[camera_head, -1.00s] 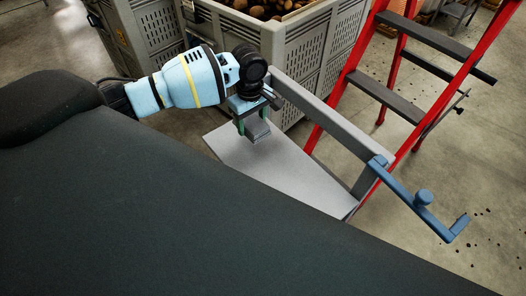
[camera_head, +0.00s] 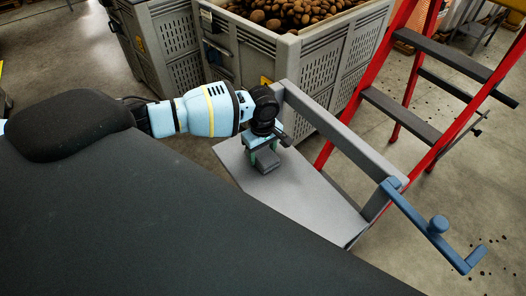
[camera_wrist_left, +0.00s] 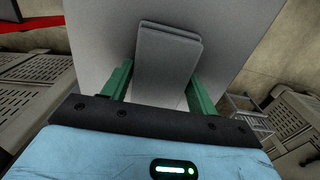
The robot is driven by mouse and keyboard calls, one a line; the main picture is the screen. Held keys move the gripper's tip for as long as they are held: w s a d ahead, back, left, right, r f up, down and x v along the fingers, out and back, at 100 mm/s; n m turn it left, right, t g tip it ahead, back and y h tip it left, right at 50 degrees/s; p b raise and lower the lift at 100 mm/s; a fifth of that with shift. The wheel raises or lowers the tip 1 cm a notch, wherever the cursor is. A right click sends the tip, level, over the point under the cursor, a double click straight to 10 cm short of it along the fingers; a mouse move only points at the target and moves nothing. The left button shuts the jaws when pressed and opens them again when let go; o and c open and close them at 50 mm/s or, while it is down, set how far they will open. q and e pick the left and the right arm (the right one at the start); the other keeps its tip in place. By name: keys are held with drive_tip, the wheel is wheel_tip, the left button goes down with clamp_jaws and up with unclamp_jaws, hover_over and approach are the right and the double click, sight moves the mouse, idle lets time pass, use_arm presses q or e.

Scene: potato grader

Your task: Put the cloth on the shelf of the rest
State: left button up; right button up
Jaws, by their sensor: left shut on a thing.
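The cloth (camera_head: 268,164) is a small grey folded pad over the grey shelf of the rest (camera_head: 312,196). My left gripper (camera_head: 264,157) points down over the back left part of the shelf and is shut on the cloth. In the left wrist view the cloth (camera_wrist_left: 168,62) lies between the two green fingers, with the pale shelf (camera_wrist_left: 96,28) behind it. I cannot tell whether the cloth touches the shelf. My right gripper is not in view.
A grey rail (camera_head: 335,130) runs along the shelf's far side, with a blue crank handle (camera_head: 438,224) at its right end. A red ladder (camera_head: 420,85) stands behind to the right. A crate of potatoes (camera_head: 325,62) is behind. The front right of the shelf is bare.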

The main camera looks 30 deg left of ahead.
sight(262, 152)
use_arm(q)
drive_tip(key=o, duration=1)
drive_tip(key=shift+f, duration=0.1)
drive_tip(key=shift+c, duration=0.2)
wheel_tip(262, 152, up, 12)
drive_tip(key=p, duration=0.1)
